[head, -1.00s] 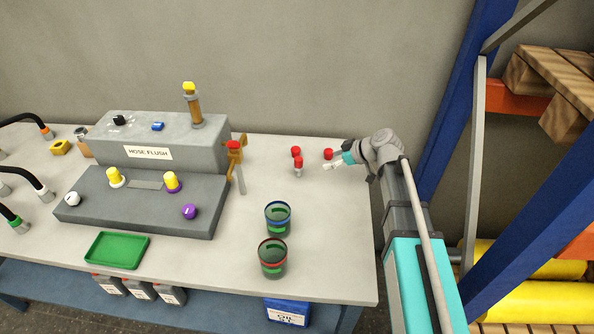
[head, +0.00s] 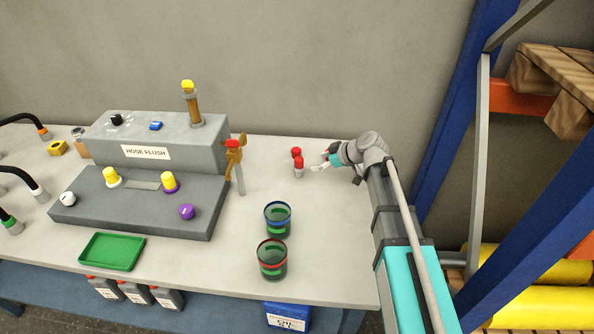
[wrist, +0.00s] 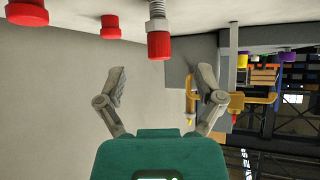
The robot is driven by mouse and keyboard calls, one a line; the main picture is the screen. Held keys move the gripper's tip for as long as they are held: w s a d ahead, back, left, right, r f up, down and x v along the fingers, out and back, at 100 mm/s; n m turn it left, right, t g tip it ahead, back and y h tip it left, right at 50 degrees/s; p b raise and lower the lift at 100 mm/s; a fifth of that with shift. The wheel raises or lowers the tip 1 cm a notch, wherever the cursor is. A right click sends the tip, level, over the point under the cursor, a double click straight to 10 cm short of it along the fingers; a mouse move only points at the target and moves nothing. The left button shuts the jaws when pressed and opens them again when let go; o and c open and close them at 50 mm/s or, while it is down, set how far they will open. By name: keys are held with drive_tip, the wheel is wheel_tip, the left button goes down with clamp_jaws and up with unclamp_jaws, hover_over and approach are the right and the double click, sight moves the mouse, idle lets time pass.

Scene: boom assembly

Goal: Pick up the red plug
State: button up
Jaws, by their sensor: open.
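A red plug (head: 299,163) stands upright on the table with its red cap on top and a silver threaded shank below. In the wrist view, which is upside down, the red plug (wrist: 159,45) is ahead of the gap between my fingers. My gripper (head: 318,167) is open and empty, just right of the plug in the head view. Its two fingers in the wrist view (wrist: 163,82) are spread, and the plug is not clasped.
Another red cap (head: 296,152) stands just behind the plug. An orange-brown clamp (head: 235,157) stands to the left. Two cups (head: 277,218) are in front.

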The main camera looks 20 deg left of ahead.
sight(299, 166)
drive_tip(key=shift+b+x, duration=0.85)
drive_tip(key=shift+x, duration=1.05)
drive_tip(key=shift+b+x, duration=1.45)
drive_tip(key=shift+x, duration=1.2)
drive_tip(key=shift+a+r, duration=0.1)
drive_tip(key=shift+r, duration=0.1)
clamp_jaws()
